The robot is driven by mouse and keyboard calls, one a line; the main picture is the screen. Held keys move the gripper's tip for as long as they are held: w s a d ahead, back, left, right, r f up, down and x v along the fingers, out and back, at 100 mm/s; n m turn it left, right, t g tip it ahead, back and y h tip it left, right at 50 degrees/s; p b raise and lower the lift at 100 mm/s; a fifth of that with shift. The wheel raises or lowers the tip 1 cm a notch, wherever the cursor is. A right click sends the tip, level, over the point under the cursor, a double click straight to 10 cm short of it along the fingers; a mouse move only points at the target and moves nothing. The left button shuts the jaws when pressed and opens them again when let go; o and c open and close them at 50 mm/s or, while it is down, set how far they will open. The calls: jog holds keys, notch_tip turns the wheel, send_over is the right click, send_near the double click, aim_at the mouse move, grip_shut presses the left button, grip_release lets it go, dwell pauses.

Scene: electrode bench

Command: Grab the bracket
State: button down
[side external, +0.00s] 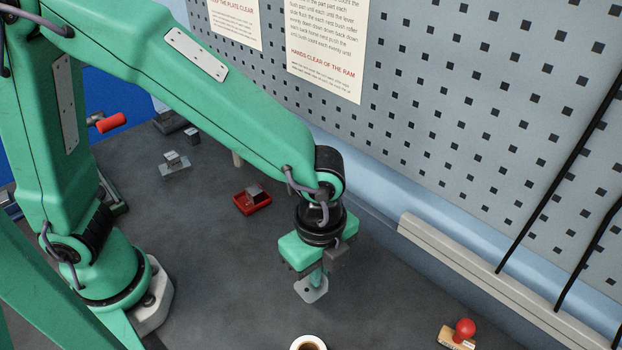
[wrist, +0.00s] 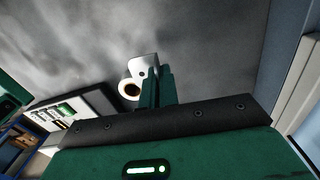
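The bracket (side external: 311,290) is a light grey metal plate with a hole, at or just above the dark bench under my gripper. In the wrist view the bracket (wrist: 143,66) shows its pale plate and hole just beyond the fingertips. My gripper (side external: 318,278) points down over it, its green fingertips at the plate. In the wrist view the fingers of my gripper (wrist: 158,80) look close together, side by side. They hide part of the bracket, so I cannot tell whether they are clamped on it.
A red tray (side external: 244,208) holding a grey block lies behind. A red-knobbed stamp (side external: 463,331) is at front right. A grey rail (side external: 480,270) runs along the pegboard wall.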

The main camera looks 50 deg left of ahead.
aim_at(314, 296)
jog(key=shift+s+d+r, duration=0.3)
jog(key=shift+s+r, duration=0.1)
jog(key=shift+s, duration=0.25)
jog(key=shift+s+d+r, duration=0.3)
jog(key=shift+s+r, duration=0.1)
jog(key=shift+s, duration=0.2)
jog(key=shift+d, duration=0.1)
